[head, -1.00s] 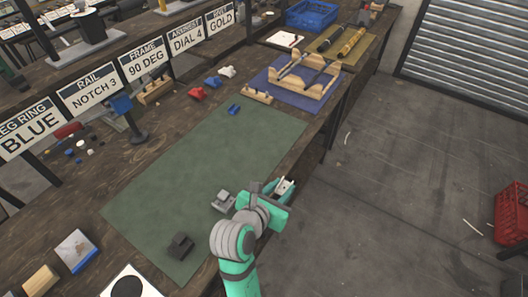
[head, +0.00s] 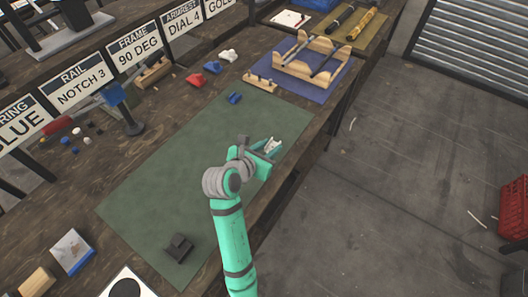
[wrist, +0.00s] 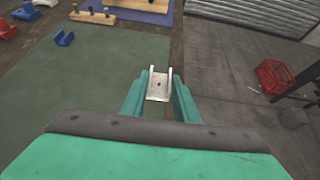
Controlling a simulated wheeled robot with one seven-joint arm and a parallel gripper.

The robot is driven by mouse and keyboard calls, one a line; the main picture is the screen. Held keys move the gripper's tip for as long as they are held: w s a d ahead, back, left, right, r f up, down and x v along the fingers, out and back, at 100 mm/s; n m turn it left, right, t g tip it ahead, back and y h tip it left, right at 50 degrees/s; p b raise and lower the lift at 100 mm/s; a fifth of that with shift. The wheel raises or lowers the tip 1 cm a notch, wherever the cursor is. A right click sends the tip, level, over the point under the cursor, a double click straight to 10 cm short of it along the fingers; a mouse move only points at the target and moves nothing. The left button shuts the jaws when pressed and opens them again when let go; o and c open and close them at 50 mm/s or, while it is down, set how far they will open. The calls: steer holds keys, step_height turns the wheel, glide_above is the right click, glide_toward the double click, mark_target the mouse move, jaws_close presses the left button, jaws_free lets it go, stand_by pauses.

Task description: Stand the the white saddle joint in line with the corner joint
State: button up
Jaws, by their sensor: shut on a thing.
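My gripper (head: 272,146) is shut on the white saddle joint (wrist: 158,86), a small U-shaped piece with two upright sides and a small hole in its base. In the head view the white joint (head: 274,143) shows between the teal fingers, over the right edge of the green mat (head: 140,205). Its height above the bench is hard to tell. A dark grey joint (head: 179,248) sits on the near end of the mat. A blue U-shaped joint (head: 234,98) sits at the mat's far end. I cannot tell which piece is the corner joint.
Red (head: 194,80), blue (head: 213,67) and white (head: 228,56) pieces stand beyond the mat. A wooden peg block (head: 260,83) and a wooden rack (head: 310,62) are at the back. The mat's middle is clear; the bench edge drops off right.

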glide_above(264, 153)
steer(key=s, duration=0.2)
step_height(264, 153, down, 5)
steer(key=shift+s+f, duration=0.15)
steer(key=shift+f, duration=1.7)
steer(key=shift+f, duration=0.2)
steer(key=o, duration=1)
steer(key=shift+r, duration=0.15)
steer(key=shift+r, duration=0.15)
steer(key=v, duration=1.1)
steer(key=shift+s+a+r, duration=0.15)
steer(key=shift+s+r, duration=0.05)
steer(key=shift+s, duration=0.05)
